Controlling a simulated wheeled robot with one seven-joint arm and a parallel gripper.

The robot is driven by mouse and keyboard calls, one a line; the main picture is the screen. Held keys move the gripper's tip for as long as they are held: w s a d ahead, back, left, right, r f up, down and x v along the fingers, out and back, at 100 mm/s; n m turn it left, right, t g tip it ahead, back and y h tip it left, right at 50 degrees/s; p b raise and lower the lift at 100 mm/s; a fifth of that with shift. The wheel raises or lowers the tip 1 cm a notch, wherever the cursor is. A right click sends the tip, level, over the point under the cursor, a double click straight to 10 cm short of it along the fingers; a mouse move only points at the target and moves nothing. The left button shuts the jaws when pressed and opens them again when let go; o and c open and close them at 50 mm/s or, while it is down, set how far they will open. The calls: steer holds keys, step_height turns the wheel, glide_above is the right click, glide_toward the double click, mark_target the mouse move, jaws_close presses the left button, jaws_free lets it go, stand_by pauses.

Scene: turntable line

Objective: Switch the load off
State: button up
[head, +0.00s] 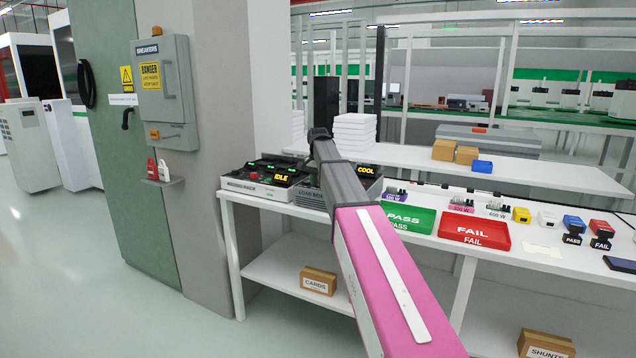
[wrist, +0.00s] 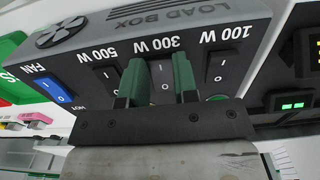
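The load box (wrist: 165,22) fills the wrist view upside down. Its panel carries a blue FAN switch (wrist: 58,86) and black rocker switches marked 500 W (wrist: 108,76), 300 W (wrist: 163,84) and 100 W (wrist: 221,66). My gripper (wrist: 160,82) is open, its two green fingers on either side of the 300 W switch with nothing held. I cannot tell whether they touch the panel, nor which way the rockers are set. In the head view the load box (head: 311,198) is partly hidden behind my arm, its display reading COOL (head: 367,170).
The measuring rack (head: 256,186), showing IDLE, stands left of the load box. To the right on the bench are a green PASS tray (head: 408,219), a red FAIL tray (head: 474,230) and several small parts. A breaker box (head: 165,92) hangs on the column.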

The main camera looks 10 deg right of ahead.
steer(key=shift+w+d+r+g+y, duration=0.15)
steer(key=shift+w+g+y, duration=0.2)
steer(key=shift+g+y, duration=0.25)
steer(key=shift+s+g+y, duration=0.1)
steer(key=shift+g+y, duration=0.2)
steer(key=shift+g, duration=0.3)
steer(key=o, duration=0.9)
steer(key=shift+r, duration=0.15)
